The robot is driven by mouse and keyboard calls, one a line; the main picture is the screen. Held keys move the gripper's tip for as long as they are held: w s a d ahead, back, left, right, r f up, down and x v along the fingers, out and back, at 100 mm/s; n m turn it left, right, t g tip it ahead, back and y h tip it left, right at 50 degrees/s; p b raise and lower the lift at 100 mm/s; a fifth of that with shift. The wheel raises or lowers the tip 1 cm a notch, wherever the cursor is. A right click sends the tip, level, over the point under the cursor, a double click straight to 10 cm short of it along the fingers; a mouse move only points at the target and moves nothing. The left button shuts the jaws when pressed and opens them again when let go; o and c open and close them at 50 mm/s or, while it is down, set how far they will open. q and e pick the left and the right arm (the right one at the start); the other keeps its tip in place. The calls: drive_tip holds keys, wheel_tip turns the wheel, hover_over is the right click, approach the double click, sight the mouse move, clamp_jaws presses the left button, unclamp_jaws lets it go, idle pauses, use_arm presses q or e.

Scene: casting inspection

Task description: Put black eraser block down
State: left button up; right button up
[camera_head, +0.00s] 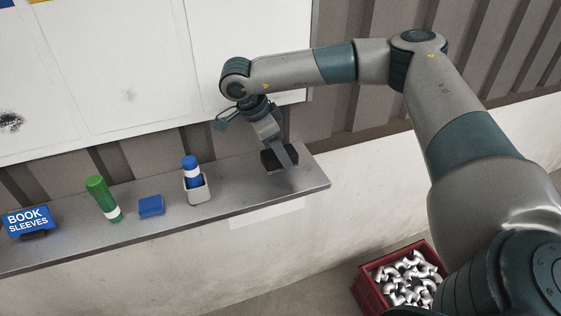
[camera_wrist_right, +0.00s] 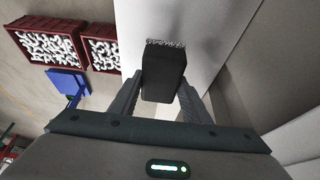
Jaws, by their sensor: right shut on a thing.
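The black eraser block (camera_head: 269,160) is at the right end of the grey shelf (camera_head: 225,188) in the head view. My right gripper (camera_head: 279,155) points down there, its fingers shut on the block. In the right wrist view the block (camera_wrist_right: 163,76) sits between the two fingers, with a pale speckled strip along its far edge. In the head view a finger covers part of the block. I cannot tell whether its underside touches the shelf or is slightly above it. My left gripper is not in view.
A whiteboard (camera_head: 130,75) hangs behind. A red crate (camera_head: 372,287) of metal castings is below.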

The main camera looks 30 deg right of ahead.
wheel_tip(320, 180, down, 2)
drive_tip(key=shift+f+p, duration=0.15)
drive_tip(key=shift+p, duration=0.75)
drive_tip(key=shift+f, duration=0.55)
drive_tip(key=o, duration=0.9)
drive_tip(key=shift+o, duration=0.2)
drive_tip(key=shift+f, duration=0.15)
